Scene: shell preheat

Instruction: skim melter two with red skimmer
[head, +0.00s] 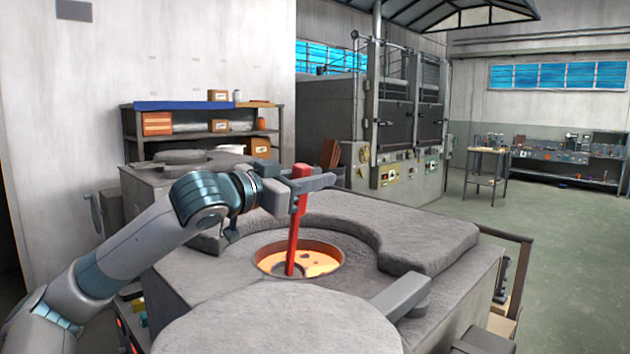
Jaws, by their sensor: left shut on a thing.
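My left gripper (308,183) is shut on the red skimmer (294,236) by its upper end. The skimmer hangs nearly upright, and its lower end reaches down into the round opening of a melter. The glowing orange melt (318,262) shows there with some darker patches on it. The skimmer's head is at the melt, and I cannot tell how deep it sits. The melter (230,312) is a grey block with a thick curved slab around the back of the opening. The frame shows no number on it. My right gripper is not in view.
A round grey lid (275,325) lies in front of the opening, with a grey bar (402,296) at its right. A second melter (150,185) stands behind on the left. Shelves (190,136) with boxes and tall furnaces (385,130) stand farther back. The floor at right is open.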

